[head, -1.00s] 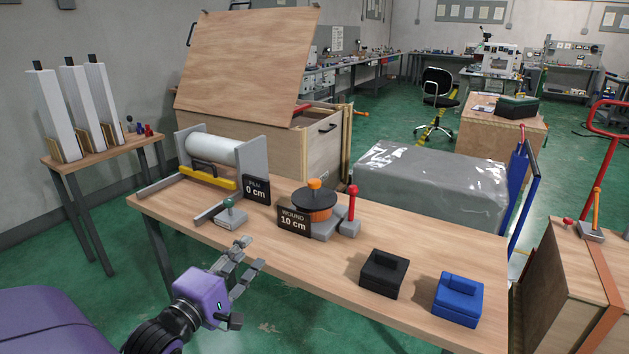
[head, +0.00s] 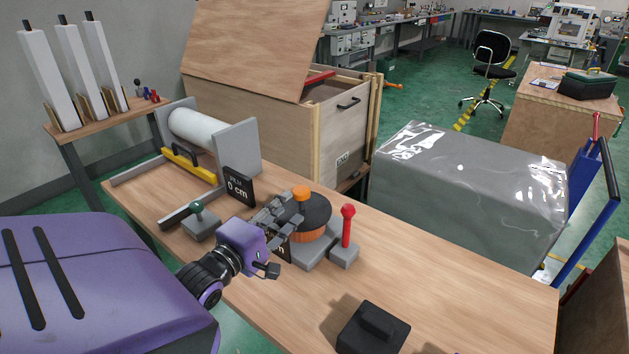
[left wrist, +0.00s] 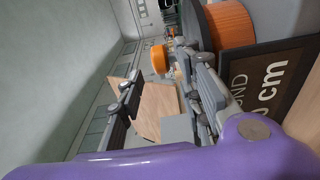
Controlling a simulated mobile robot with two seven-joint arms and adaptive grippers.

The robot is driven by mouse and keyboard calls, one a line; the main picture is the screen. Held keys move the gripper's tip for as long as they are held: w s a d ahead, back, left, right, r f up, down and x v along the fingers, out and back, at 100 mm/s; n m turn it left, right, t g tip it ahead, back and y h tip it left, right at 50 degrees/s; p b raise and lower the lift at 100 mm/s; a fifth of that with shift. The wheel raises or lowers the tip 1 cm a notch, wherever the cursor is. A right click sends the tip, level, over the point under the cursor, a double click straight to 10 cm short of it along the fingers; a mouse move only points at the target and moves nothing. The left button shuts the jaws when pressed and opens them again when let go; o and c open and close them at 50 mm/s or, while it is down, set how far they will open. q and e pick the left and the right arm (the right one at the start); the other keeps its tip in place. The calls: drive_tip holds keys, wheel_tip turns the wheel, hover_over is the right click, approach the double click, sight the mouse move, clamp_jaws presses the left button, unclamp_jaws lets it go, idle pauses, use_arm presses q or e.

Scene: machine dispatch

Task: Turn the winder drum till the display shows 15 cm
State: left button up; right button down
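The winder drum (head: 309,234) is orange with a dark top disc (head: 318,211) and an orange knob (head: 302,193); it stands on a grey base on the bench. My left gripper (head: 280,207) is beside the drum at its near left. In the left wrist view its fingers (left wrist: 160,88) are spread, with the orange knob (left wrist: 158,59) beyond the gap between them. I cannot tell whether a finger touches the disc. The WOUND display is mostly hidden by my gripper in the head view; the left wrist view shows part of it (left wrist: 268,85), ending in "0 cm". My right gripper is not in view.
A red-knobbed lever (head: 347,226) stands right of the drum. A green-knobbed lever (head: 198,218) and a display (head: 238,187) reading 0 cm are to the left, near the white film roll (head: 200,130). A black block (head: 373,328) lies on the bench (head: 450,290), which is clear to the right.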

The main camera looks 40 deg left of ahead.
sight(296, 196)
use_arm(q)
drive_tip(key=shift+w+r, duration=0.15)
drive_tip(key=shift+w, duration=0.5)
drive_tip(key=w, duration=0.2)
drive_tip(key=w+a, duration=0.1)
drive_tip(key=w, duration=0.2)
drive_tip(key=shift+p, duration=0.3)
drive_tip(key=shift+w, duration=0.45)
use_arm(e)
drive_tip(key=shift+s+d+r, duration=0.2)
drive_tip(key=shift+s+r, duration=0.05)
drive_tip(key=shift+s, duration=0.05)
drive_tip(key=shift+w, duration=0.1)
use_arm(q)
drive_tip(key=shift+a, duration=0.1)
drive_tip(key=c, duration=0.9)
clamp_jaws()
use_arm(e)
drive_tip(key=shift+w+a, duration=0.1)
use_arm(q)
drive_tip(key=shift+w, duration=0.1)
